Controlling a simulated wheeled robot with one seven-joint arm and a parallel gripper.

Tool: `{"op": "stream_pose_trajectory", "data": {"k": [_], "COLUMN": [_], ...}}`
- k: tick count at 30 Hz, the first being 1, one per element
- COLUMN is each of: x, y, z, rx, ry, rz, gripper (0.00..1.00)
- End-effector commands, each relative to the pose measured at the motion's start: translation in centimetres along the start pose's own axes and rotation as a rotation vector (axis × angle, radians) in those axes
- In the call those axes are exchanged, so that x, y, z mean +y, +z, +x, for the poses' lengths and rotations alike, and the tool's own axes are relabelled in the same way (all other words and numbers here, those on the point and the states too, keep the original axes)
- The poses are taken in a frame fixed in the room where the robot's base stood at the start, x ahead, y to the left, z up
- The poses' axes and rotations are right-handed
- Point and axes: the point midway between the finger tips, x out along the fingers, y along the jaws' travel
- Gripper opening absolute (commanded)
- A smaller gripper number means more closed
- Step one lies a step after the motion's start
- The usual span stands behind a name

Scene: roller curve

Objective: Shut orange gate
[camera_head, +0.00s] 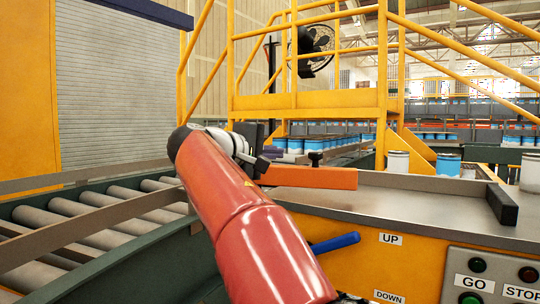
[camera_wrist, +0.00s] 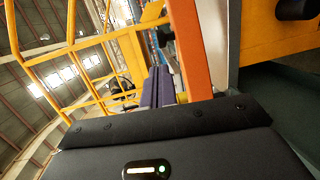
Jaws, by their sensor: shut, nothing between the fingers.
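The orange gate (camera_head: 318,178) is a flat orange bar along the far left edge of the grey metal table, with a black knob (camera_head: 315,158) just above it. My gripper (camera_head: 270,153) is at the bar's left end, and my red arm hides what lies below. I cannot tell whether it touches the bar. In the wrist view the orange bar (camera_wrist: 188,45) runs upright just right of my gripper's closed purple-grey fingers (camera_wrist: 157,88), which hold nothing. The dark gripper body covers the bottom of that view.
The metal table (camera_head: 410,205) has a dark raised stop (camera_head: 502,204) at its right. A roller conveyor (camera_head: 95,235) curves at the left. Paint cans (camera_head: 447,165) stand behind the table. A blue lever (camera_head: 335,243) and buttons (camera_head: 477,265) are on the front panel. Yellow stairs stand behind.

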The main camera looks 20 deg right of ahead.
Motion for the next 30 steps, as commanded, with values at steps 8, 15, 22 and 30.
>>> {"op": "stream_pose_trajectory", "data": {"k": [8,15,22,30], "x": [0.1,0.0,0.0,-0.1], "y": [0.1,0.1,0.1,0.0], "z": [6.1,10.2,11.8,11.9], "rx": [-0.005,-0.001,0.001,0.002], "ry": [-0.001,-0.002,-0.002,-0.002], "rz": [0.000,0.001,0.001,0.001], "gripper": [0.00,0.00,0.00,0.00]}}
